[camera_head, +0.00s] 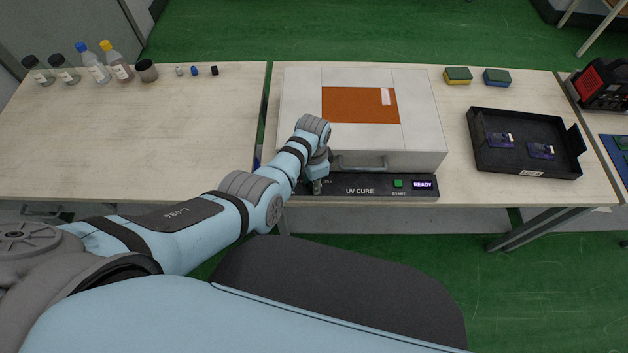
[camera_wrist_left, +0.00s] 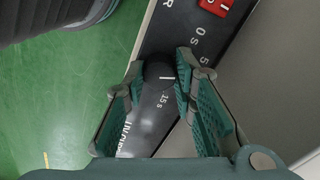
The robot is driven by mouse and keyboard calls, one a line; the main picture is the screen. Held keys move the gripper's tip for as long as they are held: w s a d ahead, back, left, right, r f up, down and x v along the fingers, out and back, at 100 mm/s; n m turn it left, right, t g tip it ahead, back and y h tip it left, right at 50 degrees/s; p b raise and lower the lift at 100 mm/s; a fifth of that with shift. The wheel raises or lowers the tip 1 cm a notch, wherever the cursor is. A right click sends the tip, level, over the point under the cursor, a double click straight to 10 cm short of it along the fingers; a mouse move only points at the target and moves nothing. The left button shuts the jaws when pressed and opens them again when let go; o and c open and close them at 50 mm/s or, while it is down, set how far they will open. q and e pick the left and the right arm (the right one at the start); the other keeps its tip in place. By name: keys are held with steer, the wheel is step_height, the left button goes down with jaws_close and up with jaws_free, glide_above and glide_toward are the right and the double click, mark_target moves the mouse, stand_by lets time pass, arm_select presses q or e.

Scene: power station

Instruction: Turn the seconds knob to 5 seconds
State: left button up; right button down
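The black UV CURE panel (camera_head: 375,191) runs along the front of the white curing box (camera_head: 300,120). My left gripper (camera_head: 317,186) is down at its left part and hides the knob in the head view. In the left wrist view the round black seconds knob (camera_wrist_left: 159,74) sits between the two fingertips of my left gripper (camera_wrist_left: 160,70), which touch its sides with no clear gap. The knob's white line points to the right of the picture. The labels "0 s", "5" and "15 s" show around it; the "5" is partly covered. My right gripper is not in view.
A red switch (camera_wrist_left: 222,6) is near the knob. A green START button (camera_head: 398,184) and a READY display (camera_head: 424,185) are on the panel's right. The box handle (camera_head: 360,164) is just above the panel. A black tray (camera_head: 480,165) stands right; bottles (camera_head: 92,66) stand far left.

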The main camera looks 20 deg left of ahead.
arm_select(q)
steer(key=o, duration=0.4)
steer(key=shift+w, duration=0.1)
step_height(320, 180, up, 12)
steer(key=shift+a, duration=0.1)
stand_by(0.5)
